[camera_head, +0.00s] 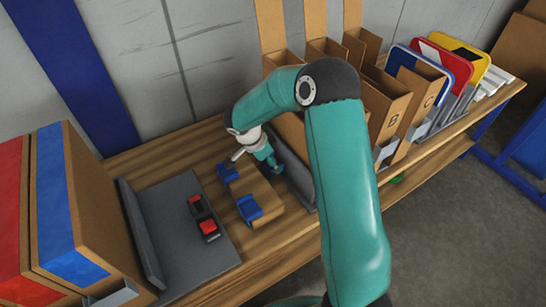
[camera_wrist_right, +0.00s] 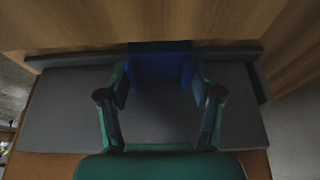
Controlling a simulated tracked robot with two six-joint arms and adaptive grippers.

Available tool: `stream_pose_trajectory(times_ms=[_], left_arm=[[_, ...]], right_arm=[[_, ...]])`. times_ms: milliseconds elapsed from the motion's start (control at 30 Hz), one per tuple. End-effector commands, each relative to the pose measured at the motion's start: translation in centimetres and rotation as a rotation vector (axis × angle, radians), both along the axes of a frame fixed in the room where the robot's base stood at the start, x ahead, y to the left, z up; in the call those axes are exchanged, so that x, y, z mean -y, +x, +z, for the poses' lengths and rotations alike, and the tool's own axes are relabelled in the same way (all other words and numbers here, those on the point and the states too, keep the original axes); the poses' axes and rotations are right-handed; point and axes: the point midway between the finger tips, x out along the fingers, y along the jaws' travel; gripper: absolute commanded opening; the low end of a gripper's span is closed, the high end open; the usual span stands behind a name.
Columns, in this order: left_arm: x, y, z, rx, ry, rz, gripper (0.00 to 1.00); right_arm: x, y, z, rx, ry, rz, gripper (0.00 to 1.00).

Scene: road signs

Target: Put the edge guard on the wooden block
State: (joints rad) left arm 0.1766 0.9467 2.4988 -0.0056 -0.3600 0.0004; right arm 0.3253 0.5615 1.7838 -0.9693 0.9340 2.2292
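The wooden block (camera_head: 262,191) lies on the bench in the middle of the head view. Two blue edge guards, one at the back left (camera_head: 228,173) and one at the front (camera_head: 249,208), sit on its edges. My right gripper (camera_head: 268,157) is at the block's back right side. In the right wrist view, its fingers (camera_wrist_right: 160,85) are on both sides of a blue edge guard (camera_wrist_right: 160,66) and look closed on it. That guard is right by the edge of the wood; contact is unclear. My left gripper is out of view.
A grey panel (camera_head: 180,262) with two red-and-black items (camera_head: 207,227) lies left of the block. A grey stand is at the block's right, partly behind my arm. Cardboard bins (camera_head: 385,105) and signs (camera_head: 447,58) stand at the right; boxes (camera_head: 80,205) stand at the left.

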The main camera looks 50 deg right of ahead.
Motion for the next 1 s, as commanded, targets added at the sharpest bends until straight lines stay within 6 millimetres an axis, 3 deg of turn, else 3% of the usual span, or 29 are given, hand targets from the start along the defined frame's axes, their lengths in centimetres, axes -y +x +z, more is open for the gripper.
stream_pose_trajectory(times_ms=[33, 133, 567, 767, 1000], left_arm=[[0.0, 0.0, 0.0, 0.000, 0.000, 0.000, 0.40], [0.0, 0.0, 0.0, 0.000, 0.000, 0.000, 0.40], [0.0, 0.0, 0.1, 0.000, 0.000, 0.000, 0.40], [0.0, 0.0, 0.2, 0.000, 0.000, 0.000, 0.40], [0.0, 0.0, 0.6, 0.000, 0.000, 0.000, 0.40]], right_arm=[[0.2, -0.1, 0.1, -0.001, -0.003, -0.001, 0.74], [0.1, -0.1, 0.1, 0.000, -0.002, -0.002, 0.89], [-0.1, 0.0, 0.6, 0.002, -0.002, -0.002, 0.89], [-1.1, 0.4, 3.2, 0.005, -0.002, -0.002, 0.89], [-3.0, 1.0, 7.7, 0.005, -0.002, 0.000, 0.89]])
